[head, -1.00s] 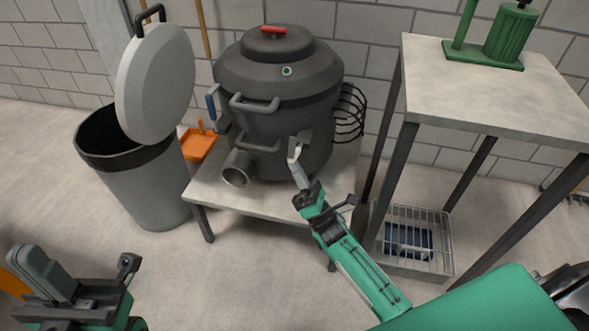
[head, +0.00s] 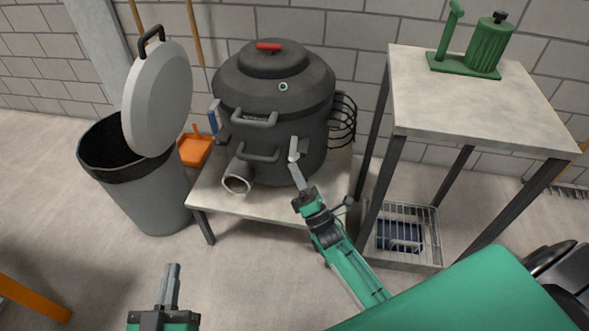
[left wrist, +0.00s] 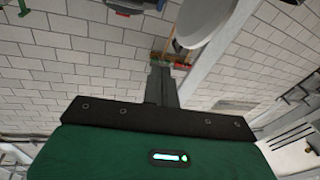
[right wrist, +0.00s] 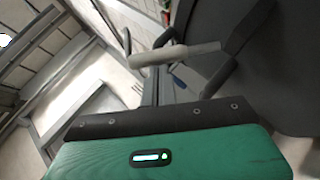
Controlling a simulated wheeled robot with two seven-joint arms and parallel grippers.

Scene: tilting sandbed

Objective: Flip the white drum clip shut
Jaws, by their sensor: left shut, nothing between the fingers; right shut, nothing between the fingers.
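The dark drum (head: 275,135) stands on a low table with its lid on. The white drum clip (head: 293,149) is a pale lever on the drum's front right side, seen upright from the head. In the right wrist view the clip (right wrist: 176,54) lies across the picture, sticking out from a dark bracket on the drum. My right gripper (head: 297,165) is shut and empty, its tips right at the clip; whether they touch cannot be told. Its fingers also show in the right wrist view (right wrist: 155,75). My left gripper (head: 173,268) is shut and empty, low and away from the drum.
A blue clip (head: 214,117) is on the drum's left side. A grey bin (head: 140,190) with a raised lid stands left. A pipe mouth (head: 237,184) juts from the drum's front. A taller table (head: 465,105) stands right, with a wire basket (head: 408,250) beneath it.

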